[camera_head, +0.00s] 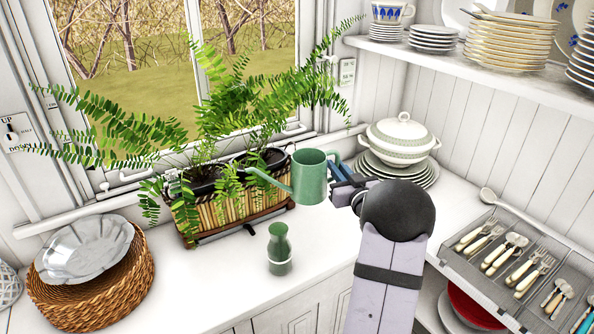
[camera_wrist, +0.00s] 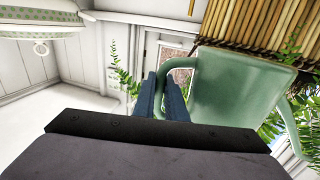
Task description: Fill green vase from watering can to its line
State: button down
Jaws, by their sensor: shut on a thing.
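The green watering can (camera_head: 310,178) is held above the counter, in front of the planter, its spout pointing left. It looks about upright. My gripper (camera_head: 342,183) is at its right side, shut on its handle. In the wrist view my gripper's two blue fingers (camera_wrist: 172,98) are close together at the handle of the can (camera_wrist: 238,88). The green vase (camera_head: 279,250) stands upright on the counter, below and left of the can, apart from it.
A woven planter (camera_head: 228,214) with ferns stands behind the vase. A wicker basket (camera_head: 125,286) with a silver dish is at left. A tureen (camera_head: 399,135) on stacked plates stands behind my gripper. A cutlery tray (camera_head: 480,269) is at right. The counter around the vase is clear.

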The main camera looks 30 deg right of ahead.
jog(key=s+d+f+m+g+h+b, duration=0.2)
jog(key=s+d+f+h, duration=0.4)
jog(key=d, duration=0.6)
jog(key=shift+s+d+f+m+g+b, duration=0.2)
jog(key=shift+s+f+m+g+b, duration=0.3)
jog(key=shift+f+m, duration=0.65)
jog(key=shift+s, duration=0.1)
dwell(0.5)
